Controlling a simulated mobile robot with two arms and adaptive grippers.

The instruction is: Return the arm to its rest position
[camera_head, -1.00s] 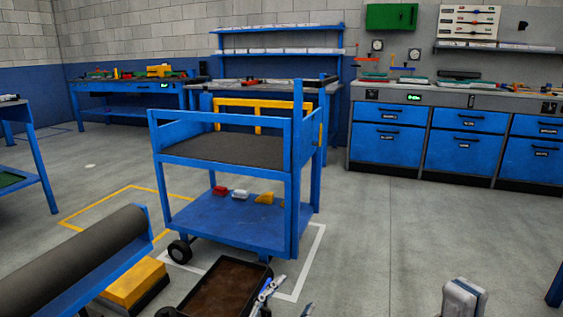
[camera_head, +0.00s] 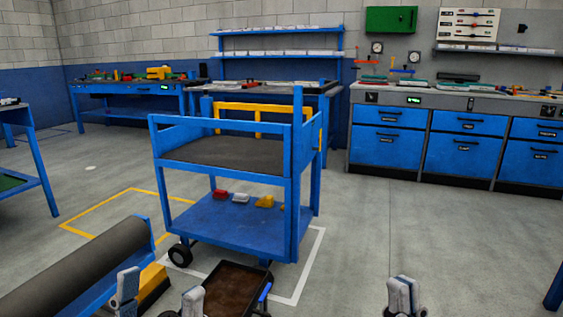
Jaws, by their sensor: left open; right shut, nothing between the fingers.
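My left gripper (camera_head: 159,284) is at the bottom left of the head view. Its two grey fingers stand wide apart, with nothing between them. It is in front of the dark roller and left of the brown-floored tray. My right gripper (camera_head: 403,288) is at the bottom, right of centre, over bare floor. Its fingers are together and it holds nothing. Most of both arms is below the picture's edge.
A blue cart (camera_head: 235,207) with small red, white and yellow parts stands ahead. A dark tray (camera_head: 235,268) lies low in front of it. The dark roller (camera_head: 62,266) is at the lower left. Blue cabinets (camera_head: 465,157) line the back right. Floor (camera_head: 440,235) right of the cart is clear.

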